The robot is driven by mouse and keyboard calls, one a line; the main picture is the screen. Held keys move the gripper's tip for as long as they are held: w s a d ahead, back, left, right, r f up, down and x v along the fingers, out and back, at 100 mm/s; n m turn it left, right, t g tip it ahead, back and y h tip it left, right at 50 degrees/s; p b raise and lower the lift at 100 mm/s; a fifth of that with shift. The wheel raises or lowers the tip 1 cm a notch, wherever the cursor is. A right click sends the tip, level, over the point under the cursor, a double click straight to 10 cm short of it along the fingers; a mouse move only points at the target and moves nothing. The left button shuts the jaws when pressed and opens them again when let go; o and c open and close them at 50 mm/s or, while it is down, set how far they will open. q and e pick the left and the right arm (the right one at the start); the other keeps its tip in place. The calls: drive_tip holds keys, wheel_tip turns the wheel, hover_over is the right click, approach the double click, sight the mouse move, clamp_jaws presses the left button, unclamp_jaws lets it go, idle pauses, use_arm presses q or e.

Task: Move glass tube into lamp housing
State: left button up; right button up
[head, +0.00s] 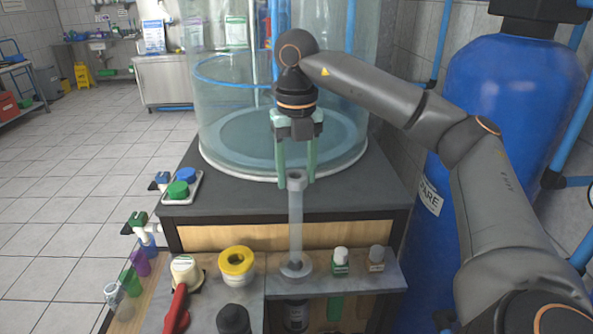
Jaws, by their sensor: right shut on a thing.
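My right gripper (296,182) points straight down with its two green fingers shut around the top end of the glass tube (295,220). The tube is clear, slim and upright. Its lower end meets a pale grey round collar (296,269) at the grey ledge, which looks like the mouth of the lamp housing. A dark cylinder (296,316) shows under the ledge in line with the tube. I cannot tell how deep the tube's lower end sits in the collar. My left gripper is out of view.
A clear tank (225,120) stands behind; a blue vessel (500,110) stands right.

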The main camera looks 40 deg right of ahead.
drive_tip(key=b, duration=0.3)
hover_over(297, 258)
drive_tip(key=shift+w+d+f, duration=0.15)
drive_tip(key=shift+w+f, duration=0.05)
drive_tip(key=shift+f, duration=0.85)
drive_tip(key=shift+w+d+f, duration=0.1)
drive_tip(key=shift+w+f, duration=0.05)
drive_tip(key=shift+f, duration=0.9)
wheel_tip(297, 258, down, 8)
drive_tip(key=b, duration=0.4)
drive_tip(key=shift+r+b, duration=0.15)
drive_tip(key=shift+b, duration=0.2)
drive_tip(key=shift+f+b, duration=2.6)
drive_tip(key=shift+f, duration=1.3)
drive_tip(key=shift+f, duration=0.25)
drive_tip(key=shift+f+b, duration=0.8)
drive_tip(key=shift+f, duration=0.3)
drive_tip(key=o, duration=1.2)
